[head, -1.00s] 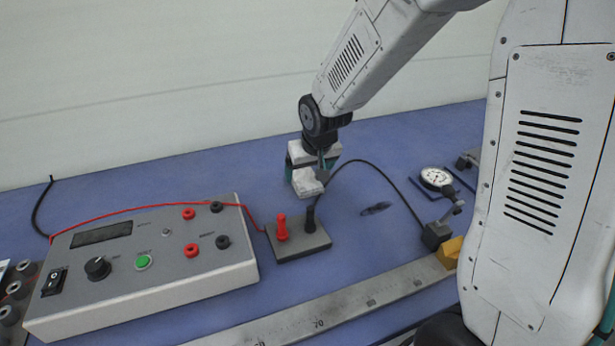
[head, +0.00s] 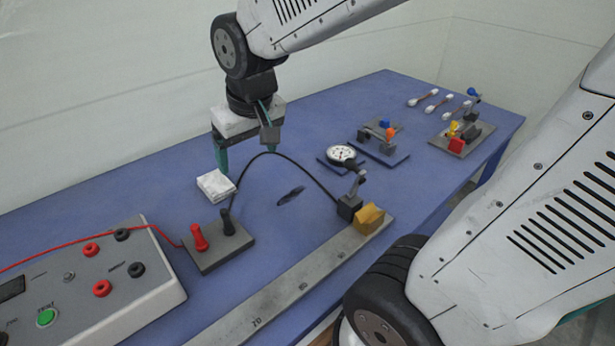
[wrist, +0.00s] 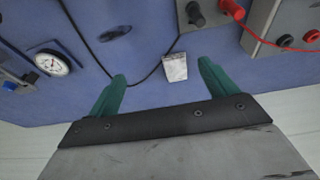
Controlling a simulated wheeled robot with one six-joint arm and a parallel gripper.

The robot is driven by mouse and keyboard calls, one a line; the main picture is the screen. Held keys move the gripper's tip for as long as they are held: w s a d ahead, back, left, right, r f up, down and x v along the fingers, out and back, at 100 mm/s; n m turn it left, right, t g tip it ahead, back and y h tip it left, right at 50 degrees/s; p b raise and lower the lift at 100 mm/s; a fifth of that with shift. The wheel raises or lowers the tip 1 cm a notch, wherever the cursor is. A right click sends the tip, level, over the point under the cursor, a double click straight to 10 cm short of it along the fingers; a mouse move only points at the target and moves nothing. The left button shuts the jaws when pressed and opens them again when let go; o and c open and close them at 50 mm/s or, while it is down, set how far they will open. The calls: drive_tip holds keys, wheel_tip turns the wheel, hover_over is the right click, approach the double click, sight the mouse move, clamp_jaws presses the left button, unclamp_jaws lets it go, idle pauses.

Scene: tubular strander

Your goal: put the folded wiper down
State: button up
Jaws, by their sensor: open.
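The folded wiper (head: 216,185) is a small white pad lying flat on the blue bench, behind the block with the red and black terminals. My gripper (head: 248,162) is above it with its green fingers spread, open and empty. In the wrist view the wiper (wrist: 175,67) lies beyond the fingertips, apart from both fingers of my gripper (wrist: 162,78).
The terminal block (head: 220,246) stands just in front of the wiper, and a black cable (head: 312,177) arches up beside it. A grey test box (head: 110,280), a steel ruler (head: 290,290) and a dial gauge (head: 341,154) are around. A dark patch (head: 290,196) marks the bench.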

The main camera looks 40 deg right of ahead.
drive_tip(key=s+d+r+g, duration=0.1)
drive_tip(key=s+r+g, duration=0.1)
drive_tip(key=s, duration=1.4)
drive_tip(key=shift+s+r, duration=0.15)
drive_tip(key=shift+s, duration=0.05)
drive_tip(key=shift+o, duration=0.4)
drive_tip(key=g, duration=0.1)
hover_over(218, 184)
drive_tip(key=f, duration=1)
drive_tip(key=shift+w+d+f, duration=0.1)
drive_tip(key=shift+d+f, duration=0.15)
drive_tip(key=f, duration=0.7)
drive_tip(key=shift+a+f, duration=0.25)
drive_tip(key=shift+f, duration=0.1)
drive_tip(key=c, duration=1.1)
